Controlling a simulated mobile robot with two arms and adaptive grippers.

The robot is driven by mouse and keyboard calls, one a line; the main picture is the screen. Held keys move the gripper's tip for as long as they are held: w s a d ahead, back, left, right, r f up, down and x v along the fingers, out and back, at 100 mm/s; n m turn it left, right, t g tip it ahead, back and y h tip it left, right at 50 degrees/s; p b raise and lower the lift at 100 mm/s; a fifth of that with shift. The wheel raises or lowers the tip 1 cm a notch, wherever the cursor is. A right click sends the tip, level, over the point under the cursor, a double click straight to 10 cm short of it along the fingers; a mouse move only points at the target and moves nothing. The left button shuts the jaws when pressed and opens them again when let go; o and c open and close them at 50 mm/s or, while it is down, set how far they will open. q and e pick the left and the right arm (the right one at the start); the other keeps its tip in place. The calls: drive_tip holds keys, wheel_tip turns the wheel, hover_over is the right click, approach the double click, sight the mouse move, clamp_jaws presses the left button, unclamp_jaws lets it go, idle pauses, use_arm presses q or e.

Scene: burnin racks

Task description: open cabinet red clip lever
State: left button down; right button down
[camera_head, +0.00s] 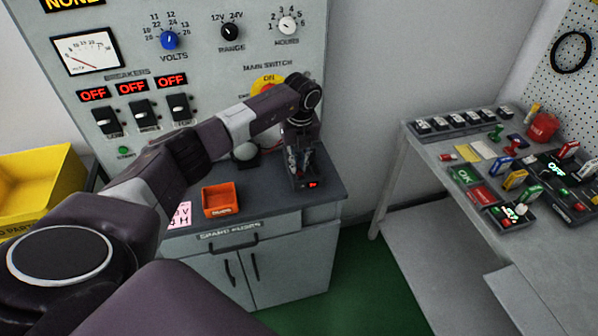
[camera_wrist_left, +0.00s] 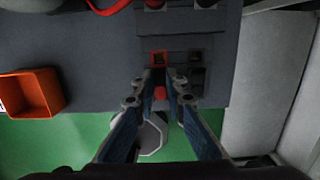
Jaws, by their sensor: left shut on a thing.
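My left gripper (camera_head: 299,165) reaches down over a small dark box (camera_head: 306,181) with a red light, on the cabinet top below the control panel. In the left wrist view, my left gripper (camera_wrist_left: 164,82) has its two fingers close together, with a small red piece (camera_wrist_left: 160,93), apparently the red clip lever, between them. Just beyond the fingertips is a red-framed socket (camera_wrist_left: 160,57) on the dark box, beside dark sockets. In the head view the gripper hides the lever. How far the lever is turned cannot be told. My right gripper is not in view.
An orange tray (camera_head: 221,213) stands on the cabinet top (camera_head: 325,193), left of the box. The control panel (camera_head: 235,65) rises behind. A yellow bin (camera_head: 40,180) is at left. A workbench (camera_head: 430,150) with several devices stands at right, across green floor (camera_head: 365,270).

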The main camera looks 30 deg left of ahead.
sight(298, 170)
use_arm(q)
drive_tip(key=shift+w+a+g+h+b, duration=0.1)
drive_tip(key=shift+g+h+b, duration=0.2)
drive_tip(key=shift+b, duration=0.05)
drive_tip(key=c, duration=2)
unclamp_jaws()
drive_tip(key=shift+o, duration=0.2)
wheel_tip(298, 170, up, 12)
